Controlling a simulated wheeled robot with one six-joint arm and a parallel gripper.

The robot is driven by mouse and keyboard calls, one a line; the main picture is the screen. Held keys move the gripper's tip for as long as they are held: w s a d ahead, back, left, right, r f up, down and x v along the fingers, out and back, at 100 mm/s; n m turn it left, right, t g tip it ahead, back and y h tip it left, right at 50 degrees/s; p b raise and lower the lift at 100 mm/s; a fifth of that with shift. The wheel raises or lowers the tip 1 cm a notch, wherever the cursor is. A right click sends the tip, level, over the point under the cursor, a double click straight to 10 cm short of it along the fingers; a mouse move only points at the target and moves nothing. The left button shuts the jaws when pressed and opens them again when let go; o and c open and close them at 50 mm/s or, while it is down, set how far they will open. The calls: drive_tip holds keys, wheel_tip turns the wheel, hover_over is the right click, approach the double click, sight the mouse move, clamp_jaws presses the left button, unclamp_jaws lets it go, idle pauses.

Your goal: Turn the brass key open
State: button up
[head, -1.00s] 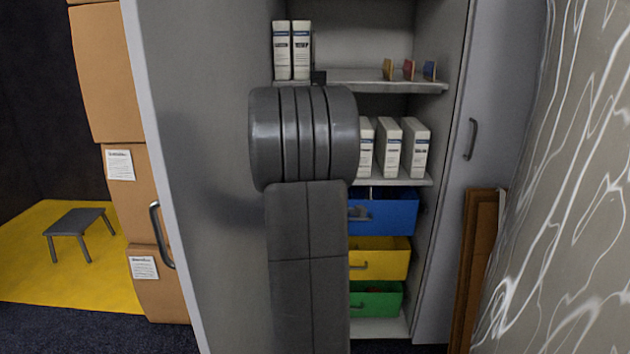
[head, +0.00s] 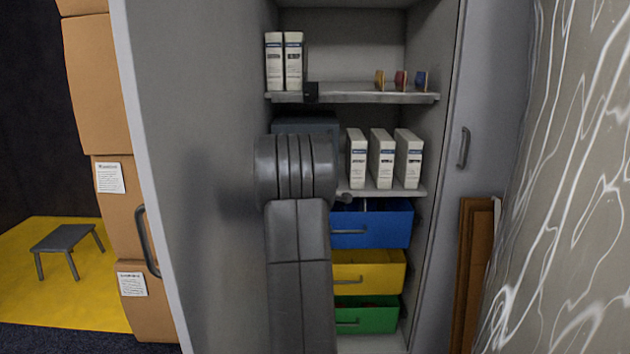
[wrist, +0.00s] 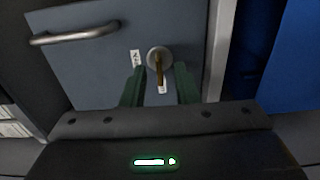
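The brass key (wrist: 159,70) sits in a round metal lock on the front of a grey-blue box (wrist: 95,72) in the wrist view. The key's grip hangs down from the lock. My gripper (wrist: 160,70) has its two dark green fingers apart, one on each side of the key, with gaps visible between key and fingers. A metal bar handle (wrist: 75,33) is on the same front, left of the lock. In the head view the top of the grey-blue box (head: 300,124) shows on a cabinet shelf behind my arm. My arm hides the key and my gripper there.
White binders (head: 381,158) stand right of the box. A blue drawer (head: 385,225), a yellow drawer (head: 385,272) and a green drawer (head: 375,316) are below. The open cabinet door (head: 185,200) is close on the left. A shelf (head: 360,97) runs above.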

drive_tip(key=shift+w, duration=0.65)
clamp_jaws()
drive_tip(key=shift+m, duration=0.4)
drive_tip(key=m+b, duration=0.3)
drive_tip(key=m, duration=1.3)
drive_tip(key=shift+m+b, duration=0.3)
drive_tip(key=shift+m, duration=0.4)
